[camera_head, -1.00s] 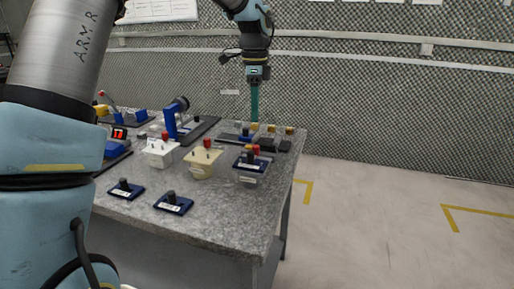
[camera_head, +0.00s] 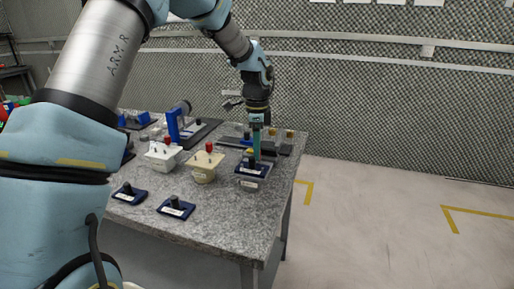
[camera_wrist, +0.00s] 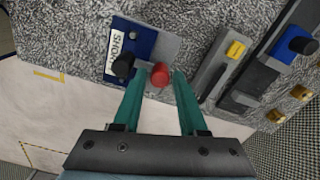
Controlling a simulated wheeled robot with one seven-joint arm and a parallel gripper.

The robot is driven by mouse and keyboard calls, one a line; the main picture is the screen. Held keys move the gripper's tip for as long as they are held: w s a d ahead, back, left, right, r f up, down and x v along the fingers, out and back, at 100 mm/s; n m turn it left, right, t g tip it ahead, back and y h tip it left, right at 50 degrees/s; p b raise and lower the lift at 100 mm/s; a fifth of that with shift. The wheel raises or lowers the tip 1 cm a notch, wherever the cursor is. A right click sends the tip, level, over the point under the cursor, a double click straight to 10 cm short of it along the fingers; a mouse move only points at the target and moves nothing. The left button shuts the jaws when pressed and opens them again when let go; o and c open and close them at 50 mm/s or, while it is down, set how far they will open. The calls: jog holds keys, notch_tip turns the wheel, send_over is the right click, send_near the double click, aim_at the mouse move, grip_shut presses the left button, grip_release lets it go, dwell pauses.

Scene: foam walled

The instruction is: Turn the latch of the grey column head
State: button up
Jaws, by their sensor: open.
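A grey box with a blue top plate (camera_head: 245,170) stands near the right edge of the table. In the wrist view its blue plate (camera_wrist: 143,38) carries a white label and a black knob (camera_wrist: 122,65). A round red knob (camera_wrist: 160,75) stands beside the plate, over a grey surface. I cannot tell for sure which part is the latch. My gripper (camera_head: 256,157) points down at this box. In the wrist view its two green fingers are apart, with the red knob between their tips. Nothing is held. Whether the fingers touch the knob is not clear.
A cream box (camera_head: 204,172) and a white box (camera_head: 161,157) with red knobs stand to the left. Two small blue plates with black knobs lie in front. Dark rails with a yellow block (camera_wrist: 236,49) and a blue block (camera_wrist: 292,44) lie close by. The front right tabletop is clear.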

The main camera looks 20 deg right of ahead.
grip_shut()
jog(key=shift+n, duration=0.4)
jog(key=n, duration=0.8)
jog(key=shift+n, duration=0.3)
jog(key=n, duration=0.4)
jog(key=shift+n, duration=2.2)
